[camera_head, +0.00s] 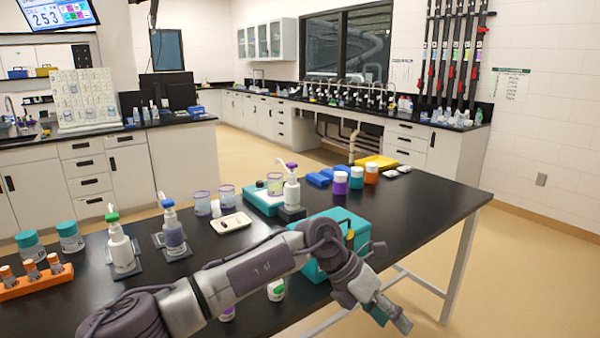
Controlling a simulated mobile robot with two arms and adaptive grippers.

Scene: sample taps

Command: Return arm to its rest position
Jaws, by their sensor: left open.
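My left arm (255,268) reaches from the lower left across the front of the black table. Its gripper (391,315) hangs past the table's front edge, pointing down and to the right. The gripper is open, and no object shows between its fingers. A teal box (352,222) stands on the table behind the arm's wrist, which hides part of it. Whether the arm touches the box cannot be told. My right arm and gripper are not in view.
Pump bottles (121,250) (174,235) (291,190) stand on the black table (425,205). An orange rack (38,283) with small vials is at left. Several capped jars (356,180) stand at the back. The table's right part is clear, with open floor (530,285) beyond.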

